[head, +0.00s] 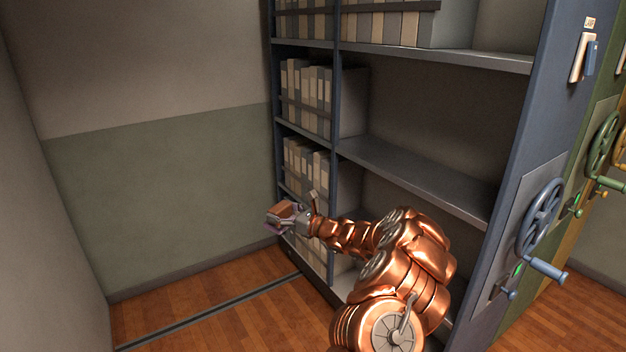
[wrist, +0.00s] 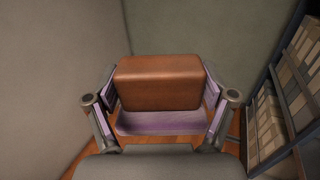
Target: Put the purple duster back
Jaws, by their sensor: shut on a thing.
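The purple duster (wrist: 160,83) shows as a reddish-brown block with a purple layer along its near lower side in the wrist view. My gripper (wrist: 160,96) is shut on it, with a finger at each side. In the head view, my gripper (head: 284,217) holds the duster (head: 284,210) out at the end of the outstretched arm, in front of the shelving's left end. The duster is in the air, apart from the shelves. Its underside is mostly hidden.
The shelving (head: 430,180) has books or files packed at its left and bare shelves at centre and right. A blue end panel (head: 520,150) with a handwheel (head: 541,217) stands at right. Bare walls stand at left; the wooden floor (head: 200,280) with a rail is clear.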

